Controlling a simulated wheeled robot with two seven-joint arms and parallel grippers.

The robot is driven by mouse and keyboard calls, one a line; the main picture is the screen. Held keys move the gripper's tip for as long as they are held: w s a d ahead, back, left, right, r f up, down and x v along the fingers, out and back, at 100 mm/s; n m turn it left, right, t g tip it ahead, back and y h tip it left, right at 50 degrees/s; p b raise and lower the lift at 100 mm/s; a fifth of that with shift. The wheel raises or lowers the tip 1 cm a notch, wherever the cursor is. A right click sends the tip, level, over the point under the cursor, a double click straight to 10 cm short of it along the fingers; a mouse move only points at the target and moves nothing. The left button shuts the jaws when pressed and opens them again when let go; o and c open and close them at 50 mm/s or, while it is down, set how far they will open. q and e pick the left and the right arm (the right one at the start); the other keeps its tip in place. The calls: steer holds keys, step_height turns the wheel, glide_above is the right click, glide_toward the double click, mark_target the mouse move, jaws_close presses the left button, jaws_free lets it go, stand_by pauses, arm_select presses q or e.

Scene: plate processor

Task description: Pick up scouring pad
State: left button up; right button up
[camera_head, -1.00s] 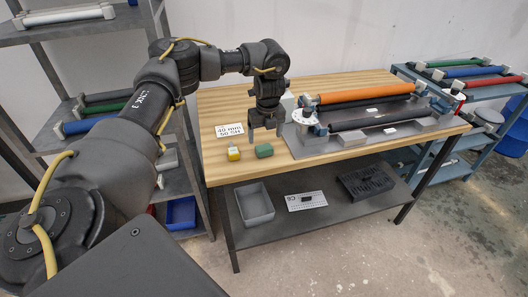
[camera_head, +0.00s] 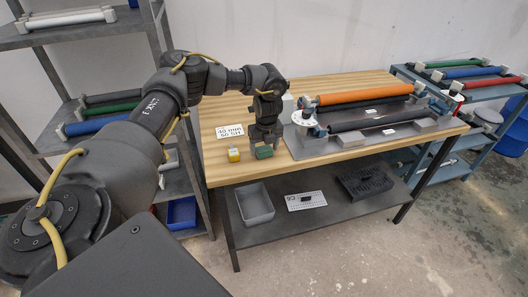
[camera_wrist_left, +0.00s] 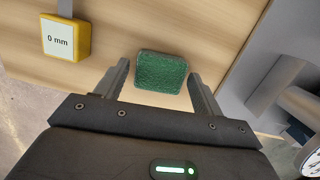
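The scouring pad (camera_head: 264,152) is a small green block on the wooden table near its front edge. In the left wrist view the green pad (camera_wrist_left: 161,72) lies ahead of and between my two finger tips, with a gap to each finger. My left gripper (camera_head: 264,146) is open and points down over the pad; its fingers also show in the left wrist view (camera_wrist_left: 158,78). The head view partly hides the pad behind the fingers. My right gripper is in neither view.
A yellow block (camera_head: 234,154) with a "0 mm" label stands left of the pad. A white sign (camera_head: 230,131) lies behind it. The roller machine (camera_head: 362,117) stands to the right on the table (camera_head: 222,100). A grey bin (camera_head: 254,204) sits on the lower shelf.

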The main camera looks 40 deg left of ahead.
arm_select(q)
steer(key=c, duration=0.8)
steer(key=shift+o, duration=0.2)
steer(key=shift+r, duration=0.15)
steer(key=shift+r, duration=0.2)
step_height(320, 180, up, 2)
steer(key=shift+w+r+b, duration=0.1)
steer(key=shift+b, duration=0.65)
steer(key=s+d+r, duration=0.6)
steer(key=s+r, duration=0.4)
steer(key=s, duration=0.3)
steer(key=shift+p, duration=0.45)
steer(key=shift+w, duration=0.1)
